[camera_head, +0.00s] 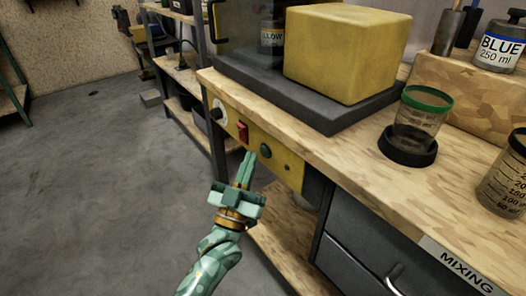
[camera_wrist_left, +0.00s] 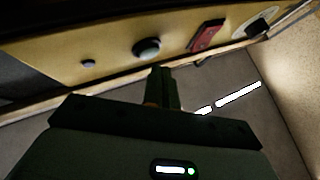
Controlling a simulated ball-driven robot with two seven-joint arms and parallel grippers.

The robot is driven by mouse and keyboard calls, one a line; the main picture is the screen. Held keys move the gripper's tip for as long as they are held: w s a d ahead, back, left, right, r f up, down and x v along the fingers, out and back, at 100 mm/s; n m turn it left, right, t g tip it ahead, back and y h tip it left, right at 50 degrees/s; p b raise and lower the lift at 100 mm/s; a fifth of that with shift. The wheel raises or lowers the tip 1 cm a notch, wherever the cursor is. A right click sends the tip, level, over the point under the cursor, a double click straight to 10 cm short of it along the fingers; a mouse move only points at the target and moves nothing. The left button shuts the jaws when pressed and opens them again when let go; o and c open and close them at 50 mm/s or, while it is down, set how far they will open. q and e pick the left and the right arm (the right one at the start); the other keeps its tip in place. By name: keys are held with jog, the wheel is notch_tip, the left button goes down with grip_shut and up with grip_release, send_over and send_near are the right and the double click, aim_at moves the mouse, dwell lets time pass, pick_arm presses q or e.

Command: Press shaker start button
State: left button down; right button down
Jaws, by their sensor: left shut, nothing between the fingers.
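The yellow control panel (camera_head: 288,165) is on the front of the workbench, below its top edge. My right gripper is out of view.
On the bench (camera_head: 375,185) stand a yellow block (camera_head: 345,55) on a dark platform (camera_head: 320,112) and a green-rimmed beaker (camera_head: 422,118) on a black base. A grey drawer unit (camera_head: 365,240) is below. Grey floor (camera_head: 90,190) lies open at left.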

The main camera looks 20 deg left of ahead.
pick_arm(q)
jog(key=shift+w, duration=0.1)
dwell(0.7)
jog(key=shift+w+d, duration=0.25)
jog(key=shift+d, duration=0.05)
